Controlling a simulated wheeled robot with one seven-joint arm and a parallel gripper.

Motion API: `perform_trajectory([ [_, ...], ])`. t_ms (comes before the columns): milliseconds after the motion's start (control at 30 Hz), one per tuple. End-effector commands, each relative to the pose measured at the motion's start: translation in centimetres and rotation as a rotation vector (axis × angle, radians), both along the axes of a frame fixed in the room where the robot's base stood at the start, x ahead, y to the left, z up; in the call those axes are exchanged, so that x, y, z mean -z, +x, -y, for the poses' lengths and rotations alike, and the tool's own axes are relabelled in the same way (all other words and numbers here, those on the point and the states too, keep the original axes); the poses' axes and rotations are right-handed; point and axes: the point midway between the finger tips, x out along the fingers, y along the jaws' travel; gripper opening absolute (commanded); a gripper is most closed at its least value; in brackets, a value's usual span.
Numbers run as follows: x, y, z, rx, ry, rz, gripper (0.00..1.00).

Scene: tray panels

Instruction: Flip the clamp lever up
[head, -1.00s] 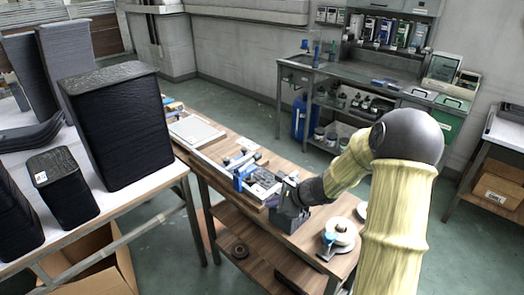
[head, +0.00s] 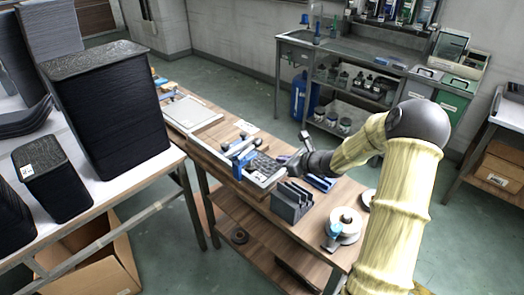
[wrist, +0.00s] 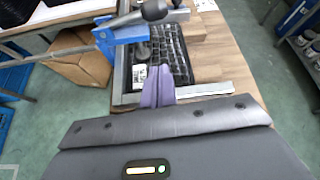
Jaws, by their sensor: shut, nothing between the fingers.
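The blue clamp (head: 243,163) stands at the edge of a fixture on the wooden bench, beside a black ribbed tray panel. In the wrist view the blue clamp (wrist: 120,31) is at the top, left of centre. A lever bar with a black knob (wrist: 154,10) reaches from it to the right, over the panel; its exact tilt is unclear. The black tray panel (wrist: 172,58) lies behind my fingertips. My gripper (wrist: 158,78) has its purple fingers together and empty, short of the clamp and to its lower right. In the head view my gripper (head: 283,161) is right of the clamp.
A grey slotted block (head: 292,203) stands on the bench in front of my gripper. A white spool (head: 345,222) lies farther right. A side table with black bins (head: 107,120) stands at left. A flat white panel (head: 188,114) lies at the bench's far end.

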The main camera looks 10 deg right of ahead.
Motion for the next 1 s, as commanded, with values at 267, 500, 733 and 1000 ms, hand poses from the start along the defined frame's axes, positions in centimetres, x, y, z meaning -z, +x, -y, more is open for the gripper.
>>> perform_trajectory([
  [267, 1.0, 0.1, 0.2, 0.008, 0.007, 0.001, 0.00],
  [500, 1.0, 0.2, 0.1, 0.008, 0.007, 0.000, 0.00],
  [733, 1.9, 1.5, -0.8, 0.007, 0.008, -0.001, 0.00],
  [1000, 4.0, 4.9, -3.0, 0.006, 0.008, 0.000, 0.00],
])
